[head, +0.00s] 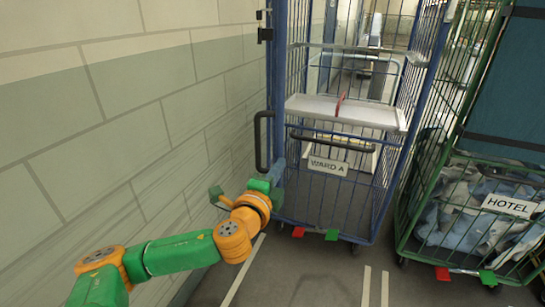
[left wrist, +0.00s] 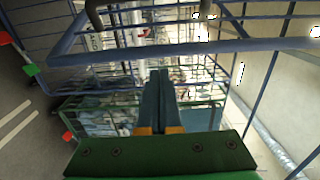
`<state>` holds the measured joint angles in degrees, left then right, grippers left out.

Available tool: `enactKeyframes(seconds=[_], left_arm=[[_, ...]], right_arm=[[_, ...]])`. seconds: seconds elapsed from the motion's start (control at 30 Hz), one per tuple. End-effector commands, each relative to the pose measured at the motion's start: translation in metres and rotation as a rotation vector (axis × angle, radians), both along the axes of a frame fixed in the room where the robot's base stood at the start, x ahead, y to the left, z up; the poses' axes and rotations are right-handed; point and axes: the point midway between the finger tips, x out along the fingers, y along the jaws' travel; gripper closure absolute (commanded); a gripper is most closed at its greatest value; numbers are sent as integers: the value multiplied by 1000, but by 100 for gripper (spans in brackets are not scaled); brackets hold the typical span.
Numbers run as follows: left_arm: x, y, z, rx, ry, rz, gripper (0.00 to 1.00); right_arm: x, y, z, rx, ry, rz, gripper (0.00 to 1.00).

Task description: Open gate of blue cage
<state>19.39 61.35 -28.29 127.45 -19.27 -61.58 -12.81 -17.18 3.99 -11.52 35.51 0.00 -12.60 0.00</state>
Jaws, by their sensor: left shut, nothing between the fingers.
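The blue cage (head: 392,190) stands upright against the wall side in the head view. Its lower front gate (head: 338,193) of blue bars spans the front and carries a WARD A label (head: 327,166) and a dark handle (head: 325,140) along its top. A black upright handle (head: 258,142) sits on the left post. My left gripper (head: 279,170) is shut and empty, at the gate's left side near that post. In the left wrist view its fingers (left wrist: 158,76) are together, with blue bars beyond. Contact with the bars cannot be told. My right gripper is out of view.
A green cage (head: 404,222) with a HOTEL label and bagged laundry stands close on the right. A block wall (head: 130,110) runs along the left. A white shelf (head: 345,111) crosses inside the blue cage. Floor (head: 310,275) in front is clear.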

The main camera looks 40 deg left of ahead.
Motion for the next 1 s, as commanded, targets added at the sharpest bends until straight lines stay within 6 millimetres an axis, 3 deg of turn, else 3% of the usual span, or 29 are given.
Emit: enactKeyframes(seconds=[0.23,0.5,1.0], left_arm=[[48,15,3,0,2,0,100],[26,43,0,2,4,-1,100],[29,49,-2,2,3,-8,100]], right_arm=[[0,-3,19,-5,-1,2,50],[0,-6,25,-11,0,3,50],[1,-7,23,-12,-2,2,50]])
